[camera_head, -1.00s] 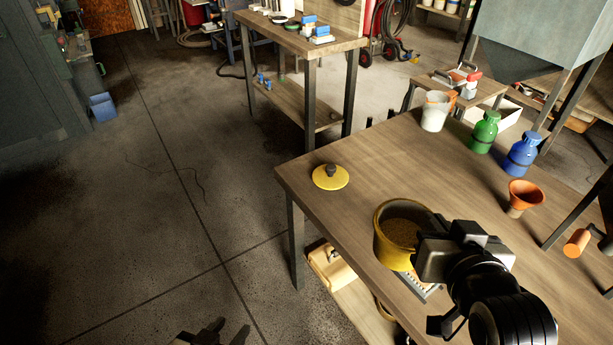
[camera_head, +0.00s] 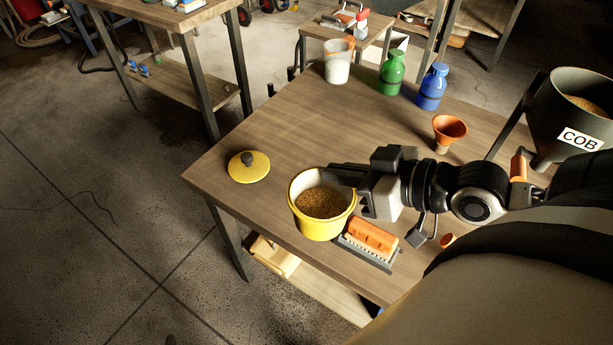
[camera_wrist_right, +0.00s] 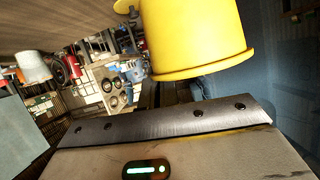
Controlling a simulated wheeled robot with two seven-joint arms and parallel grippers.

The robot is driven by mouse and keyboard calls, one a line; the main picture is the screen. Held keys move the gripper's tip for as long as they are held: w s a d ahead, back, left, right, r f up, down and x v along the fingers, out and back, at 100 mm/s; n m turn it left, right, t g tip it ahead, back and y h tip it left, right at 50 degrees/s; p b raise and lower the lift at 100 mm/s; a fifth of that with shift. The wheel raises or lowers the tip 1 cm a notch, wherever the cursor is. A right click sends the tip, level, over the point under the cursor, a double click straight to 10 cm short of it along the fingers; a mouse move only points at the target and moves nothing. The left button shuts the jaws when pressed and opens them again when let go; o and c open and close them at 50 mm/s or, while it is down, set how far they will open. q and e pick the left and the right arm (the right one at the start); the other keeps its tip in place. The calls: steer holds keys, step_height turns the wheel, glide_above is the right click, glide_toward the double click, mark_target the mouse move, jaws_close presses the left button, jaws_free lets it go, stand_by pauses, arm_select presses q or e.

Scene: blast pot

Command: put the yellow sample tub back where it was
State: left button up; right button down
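The yellow sample tub (camera_head: 320,226) holds brown grains and is upright at the near left part of the wooden table (camera_head: 290,134). It also shows large in the right wrist view (camera_wrist_right: 200,35). My right gripper (camera_head: 345,174) reaches in from the right, with its fingers shut on the tub's right rim. The fingertips are partly hidden by the tub. Whether the tub's base touches the table is hard to tell. The yellow lid (camera_head: 249,168) with a dark knob lies on the table to the tub's left. My left gripper is not in view.
An orange brush (camera_head: 371,237) lies close to the tub's lower right. An orange funnel (camera_head: 449,130), a blue bottle (camera_head: 432,88), a green bottle (camera_head: 392,74) and a whitish pail (camera_head: 338,66) stand farther back. A grey hopper labelled COB (camera_head: 572,118) is at right. Table between lid and pail is clear.

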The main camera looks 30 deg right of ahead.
arm_select(q)
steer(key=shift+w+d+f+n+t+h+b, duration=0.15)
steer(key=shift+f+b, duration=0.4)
steer(key=shift+b, duration=0.85)
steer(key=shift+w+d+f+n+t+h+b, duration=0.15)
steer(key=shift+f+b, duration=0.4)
steer(key=shift+b, duration=0.8)
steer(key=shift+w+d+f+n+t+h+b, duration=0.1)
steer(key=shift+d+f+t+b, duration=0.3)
steer(key=shift+b, duration=1)
arm_select(e)
steer(key=shift+w+d+f, duration=0.85)
steer(key=shift+w+f, duration=1.3)
steer(key=shift+w+d+f, duration=0.85)
steer(key=shift+w+f, duration=1.25)
steer(key=shift+w+d+f, duration=0.85)
steer(key=shift+w+f, duration=1.3)
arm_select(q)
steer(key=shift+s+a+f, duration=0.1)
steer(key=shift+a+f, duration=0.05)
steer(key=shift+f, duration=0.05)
arm_select(e)
steer(key=shift+f, duration=0.15)
steer(key=c, duration=1.6)
jaws_free()
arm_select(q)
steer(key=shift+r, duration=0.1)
